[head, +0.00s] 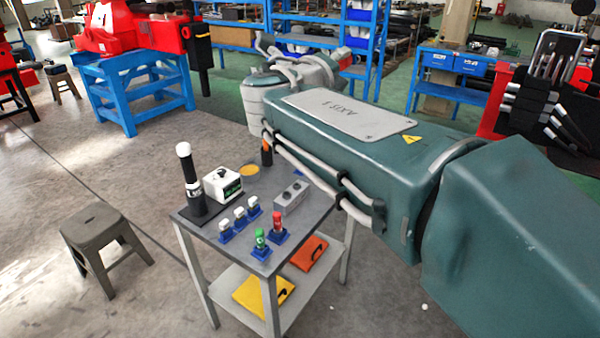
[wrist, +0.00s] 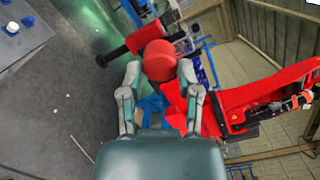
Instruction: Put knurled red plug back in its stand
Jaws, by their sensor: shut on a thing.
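In the wrist view my gripper (wrist: 160,85) is shut, with one finger on each side of a red plug (wrist: 160,58) with a rounded top. Its knurling cannot be made out. In the head view another red plug (head: 277,220) stands upright in a blue stand (head: 277,236) at the table's front right. A green plug (head: 260,238) stands in a blue stand next to it. Several white-topped plugs (head: 239,214) stand in blue stands in a row behind and left. I cannot make out an empty stand. My gripper's fingers are hidden in the head view.
The grey table (head: 210,228) also holds a black post with a white ball (head: 190,180), a white box (head: 222,184), a grey block (head: 291,196) and a yellow disc (head: 249,170). My arm covers its right back. A stool (head: 98,226) stands at left.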

